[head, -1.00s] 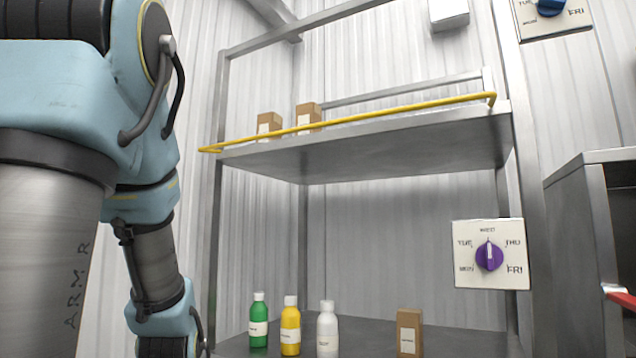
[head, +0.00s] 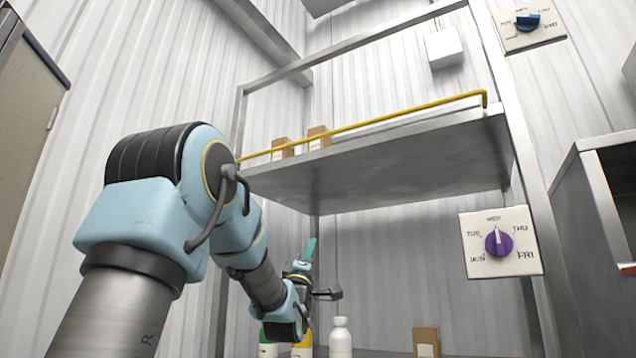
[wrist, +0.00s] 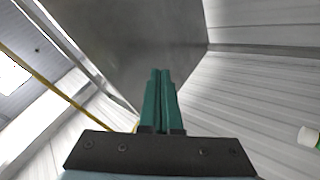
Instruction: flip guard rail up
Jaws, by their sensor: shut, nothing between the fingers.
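The yellow guard rail (head: 370,123) is a thin bar along the front of the upper metal shelf (head: 385,178). It runs just above the shelf's front edge in the head view, across the lower part of the small boxes. In the wrist view the rail (wrist: 45,85) crosses the left side, apart from the fingers. My gripper (head: 312,240) is below the shelf, its teal fingers pointing up. The fingers (wrist: 160,75) are shut and empty in the wrist view, with the grey shelf underside beyond them. I see no contact with the rail.
Two brown boxes (head: 318,138) stand on the upper shelf. Below, a white bottle (head: 340,338), a yellow bottle (head: 302,345), a green-capped bottle (head: 267,347) and a brown box (head: 427,342) stand near my arm. A purple dial panel (head: 502,242) is at right.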

